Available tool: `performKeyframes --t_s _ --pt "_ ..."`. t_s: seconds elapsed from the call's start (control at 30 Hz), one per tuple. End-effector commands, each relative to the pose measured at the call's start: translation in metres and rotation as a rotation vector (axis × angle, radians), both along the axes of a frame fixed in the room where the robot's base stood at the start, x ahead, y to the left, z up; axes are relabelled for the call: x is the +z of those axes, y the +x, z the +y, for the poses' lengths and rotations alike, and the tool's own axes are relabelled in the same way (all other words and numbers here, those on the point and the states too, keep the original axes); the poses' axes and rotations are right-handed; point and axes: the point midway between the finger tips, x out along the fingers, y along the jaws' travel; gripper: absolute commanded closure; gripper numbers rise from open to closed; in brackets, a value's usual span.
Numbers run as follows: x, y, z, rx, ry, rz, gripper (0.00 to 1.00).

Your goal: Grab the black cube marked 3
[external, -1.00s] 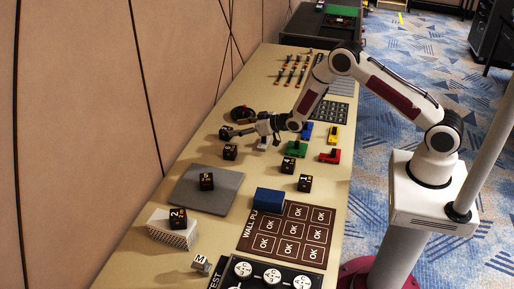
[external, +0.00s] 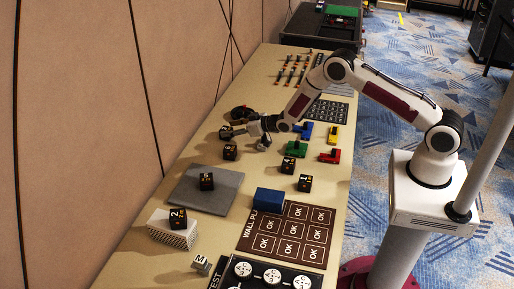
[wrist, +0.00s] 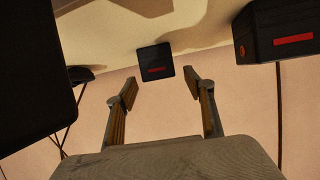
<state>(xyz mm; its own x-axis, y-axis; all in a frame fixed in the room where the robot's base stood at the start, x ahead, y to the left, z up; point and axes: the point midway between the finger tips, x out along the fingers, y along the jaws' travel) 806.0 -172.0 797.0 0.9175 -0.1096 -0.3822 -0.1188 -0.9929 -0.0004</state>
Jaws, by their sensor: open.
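My gripper (external: 240,132) reaches left across the table toward a black cube (external: 225,132) near the wall side; its number cannot be read. In the wrist view my gripper (wrist: 161,85) is open, with nothing between its fingers. A dark cube (wrist: 155,62) with a red mark lies just beyond the fingertips, roughly centred between them. Other black cubes are one just below the gripper (external: 230,152), one marked 5 (external: 206,181), one marked 2 (external: 178,218), one marked 1 (external: 305,183) and one that looks like 4 (external: 288,165). I cannot make out a 3 on any cube.
A larger-looking dark cube (wrist: 272,32) is at the upper right of the wrist view. A grey plate (external: 190,192), a white box (external: 160,232) and a blue block (external: 268,200) stand nearer. Green (external: 296,147) and red (external: 330,157) pieces lie to the right. The wall borders the table's left.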

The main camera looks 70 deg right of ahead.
Motion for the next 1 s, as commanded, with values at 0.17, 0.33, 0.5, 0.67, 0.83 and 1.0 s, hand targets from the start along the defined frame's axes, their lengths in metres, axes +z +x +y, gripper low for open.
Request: performKeyframes --t_s 0.17,0.33,0.5,0.67,0.83,1.0 --pt "-0.0037 0.0076 -0.0006 0.000 0.000 0.000 0.47" --pt "-0.0040 0.0094 -0.0008 0.000 0.000 0.000 0.47" --pt "-0.0041 0.0091 -0.0008 0.000 0.000 0.000 0.47" --pt "-0.0041 0.0091 -0.0008 0.000 0.000 0.000 0.47" --pt "-0.0041 0.0090 -0.0008 0.000 -0.001 0.001 0.68" --pt "-0.0041 0.0090 -0.0008 0.000 -0.001 0.001 0.90"
